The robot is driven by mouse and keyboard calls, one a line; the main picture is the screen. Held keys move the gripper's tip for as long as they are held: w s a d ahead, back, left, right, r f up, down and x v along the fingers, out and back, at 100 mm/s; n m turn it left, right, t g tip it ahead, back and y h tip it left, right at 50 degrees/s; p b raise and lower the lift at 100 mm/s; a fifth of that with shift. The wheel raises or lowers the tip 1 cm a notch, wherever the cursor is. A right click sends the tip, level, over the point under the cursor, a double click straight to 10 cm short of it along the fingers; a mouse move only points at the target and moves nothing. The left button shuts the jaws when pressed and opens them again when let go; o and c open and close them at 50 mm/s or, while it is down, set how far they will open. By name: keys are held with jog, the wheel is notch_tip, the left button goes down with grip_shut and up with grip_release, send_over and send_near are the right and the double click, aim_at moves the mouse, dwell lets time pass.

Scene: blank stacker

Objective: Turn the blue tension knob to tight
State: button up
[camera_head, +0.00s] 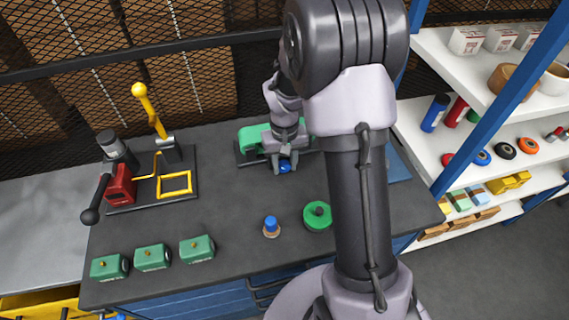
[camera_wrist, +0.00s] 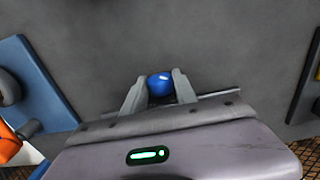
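The blue tension knob (camera_head: 285,168) is a small round knob on the front of a green machine (camera_head: 252,136) at the back of the dark bench. My gripper (camera_head: 284,163) is over it, pointing down. In the wrist view the knob (camera_wrist: 160,85) sits between the two fingertips (camera_wrist: 159,80), one finger on each side. The fingers look very close to its sides, but I cannot tell whether they touch or press on it. My arm and gripper hide part of the green machine. I cannot make out any tight mark.
A red-and-yellow press-like device (camera_head: 121,185) stands at the bench's left. A blue-topped peg (camera_head: 271,227) and a green disc (camera_head: 317,216) are in front. Several green blocks (camera_head: 152,257) line the front left. Shelves (camera_head: 430,141) stand at the right.

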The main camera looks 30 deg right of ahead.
grip_shut()
jog(key=shift+s+d+y+p, duration=0.1)
jog(key=shift+y+p, duration=0.2)
jog(key=shift+y, duration=0.3)
jog(key=shift+d+f+y, duration=0.1)
jog(key=shift+f+y, duration=0.05)
jog(key=shift+y, duration=0.55)
jog(key=shift+t+b, duration=0.3)
jog(key=o, duration=0.8)
grip_release()
